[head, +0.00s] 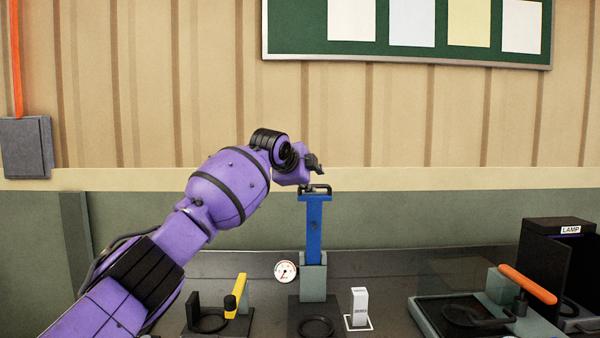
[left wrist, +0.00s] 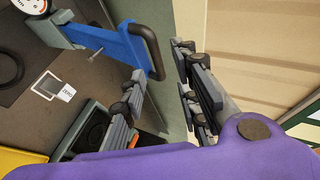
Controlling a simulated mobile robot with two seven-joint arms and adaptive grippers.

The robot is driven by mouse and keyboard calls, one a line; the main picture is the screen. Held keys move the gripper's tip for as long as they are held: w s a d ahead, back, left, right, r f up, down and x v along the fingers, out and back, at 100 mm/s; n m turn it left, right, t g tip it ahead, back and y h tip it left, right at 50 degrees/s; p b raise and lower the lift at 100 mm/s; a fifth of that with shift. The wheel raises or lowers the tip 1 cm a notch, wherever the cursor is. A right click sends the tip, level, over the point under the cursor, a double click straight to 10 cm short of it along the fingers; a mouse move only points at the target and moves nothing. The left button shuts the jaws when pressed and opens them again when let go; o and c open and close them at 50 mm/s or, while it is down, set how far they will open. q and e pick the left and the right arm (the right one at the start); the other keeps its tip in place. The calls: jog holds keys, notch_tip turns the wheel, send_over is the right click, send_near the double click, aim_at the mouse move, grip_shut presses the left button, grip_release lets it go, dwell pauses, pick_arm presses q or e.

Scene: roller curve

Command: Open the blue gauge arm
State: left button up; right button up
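The blue gauge arm (head: 314,230) stands upright in a grey-green base (head: 313,285) on the bench, with a black loop handle (head: 315,189) at its top. It also shows in the left wrist view (left wrist: 108,38), with its black handle (left wrist: 147,48) at the end. My left gripper (head: 317,166) is just above the handle in the head view. In the left wrist view, the left gripper (left wrist: 160,62) is open, and the handle appears in the gap between its fingertips. I cannot tell whether a finger touches it. My right gripper is in neither view.
A round dial (head: 286,271) is left of the base. A yellow lever (head: 236,297) stands farther left, and a white block (head: 359,305) to the right. At right are an orange-handled fixture (head: 527,284) and a dark lamp box (head: 552,262). The wall is behind.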

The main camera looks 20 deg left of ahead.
pick_arm(q)
jog(key=v, duration=0.8)
